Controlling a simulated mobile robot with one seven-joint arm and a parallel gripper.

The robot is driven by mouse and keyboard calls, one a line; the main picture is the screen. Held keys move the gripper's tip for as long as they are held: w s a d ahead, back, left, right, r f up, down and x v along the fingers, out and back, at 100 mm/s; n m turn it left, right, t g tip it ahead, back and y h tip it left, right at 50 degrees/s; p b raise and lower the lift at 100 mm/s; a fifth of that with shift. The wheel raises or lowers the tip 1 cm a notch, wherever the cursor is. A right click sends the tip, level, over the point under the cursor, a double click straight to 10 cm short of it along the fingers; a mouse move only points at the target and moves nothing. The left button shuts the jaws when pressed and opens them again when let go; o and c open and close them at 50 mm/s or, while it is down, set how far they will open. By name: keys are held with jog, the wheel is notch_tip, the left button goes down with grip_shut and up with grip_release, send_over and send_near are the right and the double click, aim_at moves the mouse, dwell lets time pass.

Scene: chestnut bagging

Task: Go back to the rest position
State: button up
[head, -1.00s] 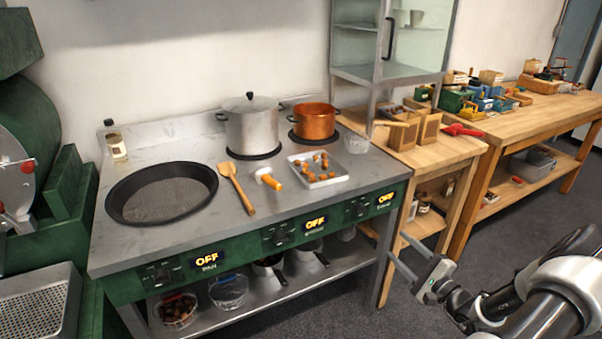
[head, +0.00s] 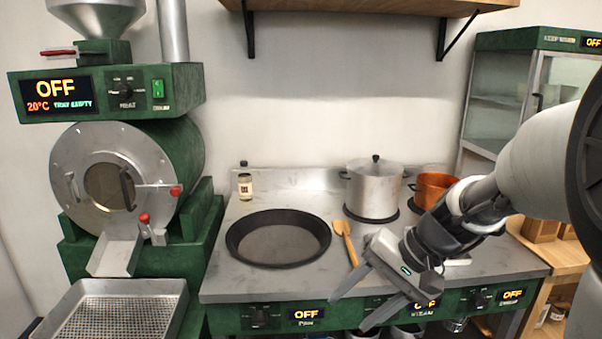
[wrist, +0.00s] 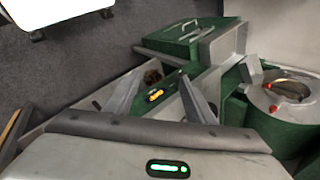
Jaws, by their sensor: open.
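My gripper (head: 350,312) is open and empty in the head view. Its two fingers point down and to the left, in front of the stove's front edge. My arm reaches in from the right and hides part of the stove top (head: 215,279). In the wrist view my gripper's fingers (wrist: 160,95) are spread apart with nothing between them.
A green roaster (head: 120,180) stands at the left with a perforated tray (head: 180,290) below. A black pan (head: 278,238), wooden spatula (head: 345,235), steel pot (head: 374,190), copper pot (head: 430,188) and jar (head: 245,186) stand on the stove. A wooden shelf (head: 350,8) hangs above.

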jog(key=s+a+r+n+t+h, duration=0.1)
jog(key=s+a+r+n+h, duration=0.2)
jog(key=s+a+r, duration=0.4)
jog(key=s+d+n+t+h, duration=0.25)
jog(key=s+d, duration=0.45)
jog(key=d, duration=0.4)
notch_tip(320, 180, up, 19)
jog(key=p, duration=1.9)
jog(key=shift+m+h, duration=0.45)
jog(key=shift+s, duration=0.1)
